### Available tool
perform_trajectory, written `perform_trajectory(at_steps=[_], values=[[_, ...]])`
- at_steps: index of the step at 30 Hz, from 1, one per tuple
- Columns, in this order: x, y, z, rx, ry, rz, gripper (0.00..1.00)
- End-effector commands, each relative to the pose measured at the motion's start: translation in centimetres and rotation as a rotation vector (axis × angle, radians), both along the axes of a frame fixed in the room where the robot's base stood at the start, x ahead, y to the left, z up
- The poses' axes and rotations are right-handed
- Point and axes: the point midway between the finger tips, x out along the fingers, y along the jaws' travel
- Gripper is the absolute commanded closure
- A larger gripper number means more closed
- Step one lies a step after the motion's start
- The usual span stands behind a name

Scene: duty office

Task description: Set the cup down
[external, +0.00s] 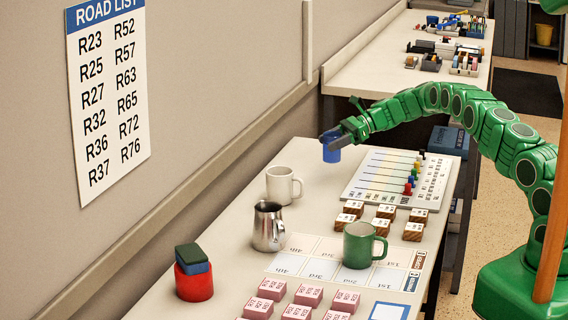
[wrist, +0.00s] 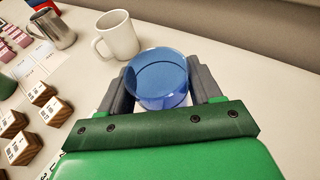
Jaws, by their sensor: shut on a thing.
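My gripper (external: 338,134) is shut on a small blue cup (external: 332,151), over the far part of the long table (external: 225,222) near the wall side. In the wrist view the blue cup (wrist: 158,92) sits between the two grey fingers, open top toward the camera, and looks empty. I cannot tell whether its base touches the table. A white mug (external: 280,186) stands closer to the external camera, apart from the cup; it also shows in the wrist view (wrist: 118,38), just left of the cup.
A metal pitcher (external: 268,228) and a green mug (external: 358,246) stand nearer the front. Wooden blocks (external: 386,211), pink blocks (external: 308,294) and a white board with coloured pegs (external: 385,172) take up the right and front. Bare tabletop lies between white mug and board.

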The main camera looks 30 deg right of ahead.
Motion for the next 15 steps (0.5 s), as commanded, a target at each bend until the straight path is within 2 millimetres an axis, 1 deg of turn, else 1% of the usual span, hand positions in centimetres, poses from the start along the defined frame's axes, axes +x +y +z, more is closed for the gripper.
perform_trajectory(at_steps=[5, 9, 15], values=[[0.8, 0.2, -1.5, -0.002, 0.003, 0.000, 0.66], [1.5, 0.2, -1.9, -0.002, 0.000, -0.002, 0.66], [1.9, 0.3, -2.5, -0.001, 0.003, -0.001, 0.66]])
